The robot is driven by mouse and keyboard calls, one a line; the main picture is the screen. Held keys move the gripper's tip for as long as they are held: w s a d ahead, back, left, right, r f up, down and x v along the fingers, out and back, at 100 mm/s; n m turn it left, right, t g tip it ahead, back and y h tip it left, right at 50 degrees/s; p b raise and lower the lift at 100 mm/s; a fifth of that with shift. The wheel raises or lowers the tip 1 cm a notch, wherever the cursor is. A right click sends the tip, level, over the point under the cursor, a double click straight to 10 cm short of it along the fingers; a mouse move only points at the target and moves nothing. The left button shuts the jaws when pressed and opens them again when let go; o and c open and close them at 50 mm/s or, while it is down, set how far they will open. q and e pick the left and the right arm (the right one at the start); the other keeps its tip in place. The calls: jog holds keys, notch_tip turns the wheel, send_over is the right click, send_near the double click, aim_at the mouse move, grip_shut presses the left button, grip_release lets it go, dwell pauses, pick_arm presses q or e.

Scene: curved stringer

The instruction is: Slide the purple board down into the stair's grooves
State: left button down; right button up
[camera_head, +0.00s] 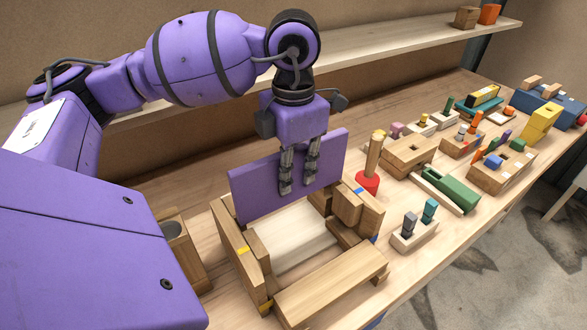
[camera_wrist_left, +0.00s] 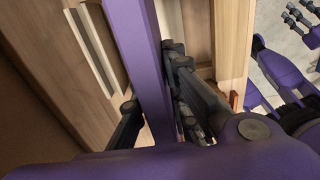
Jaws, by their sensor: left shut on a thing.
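The purple board (camera_head: 240,194) stands upright across the back of the wooden stair (camera_head: 236,246). My left gripper (camera_head: 298,186) points down and is shut on the board near its middle. In the left wrist view the board (camera_wrist_left: 146,60) runs between the two fingers of the gripper (camera_wrist_left: 155,118). The stair is a wooden frame with side walls, a pale floor and a front step. The board's lower edge is at the back ends of the side walls; I cannot tell how deep it sits in the grooves.
A red-based peg (camera_head: 368,183) stands just right of the stair, and a small block with grey and teal pegs (camera_head: 414,232) is in front of it. Several wooden toys crowd the table to the right. A shelf (camera_head: 400,38) runs behind.

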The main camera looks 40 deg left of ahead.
aim_at(293, 184)
pick_arm(q)
jog(key=shift+f+b, duration=0.4)
jog(key=shift+f, duration=0.6)
pick_arm(e)
jog(key=shift+s+d+f, duration=0.1)
jog(key=shift+d+f, duration=0.15)
jog(key=shift+f, duration=0.1)
pick_arm(q)
jog(key=shift+f+b, duration=0.3)
jog(key=shift+f, duration=0.35)
pick_arm(e)
jog(key=shift+a+f, duration=0.1)
jog(key=shift+f, duration=0.15)
pick_arm(q)
notch_tip(293, 184, down, 7)
jog(key=b, duration=0.3)
jog(key=shift+b, duration=0.3)
pick_arm(e)
jog(key=shift+g, duration=0.3)
jog(key=shift+s+f, duration=0.3)
jog(key=shift+f, duration=0.4)
jog(key=shift+s+f, duration=0.3)
jog(key=shift+f, duration=0.4)
jog(key=shift+s+f, duration=0.3)
jog(key=shift+f, duration=0.4)
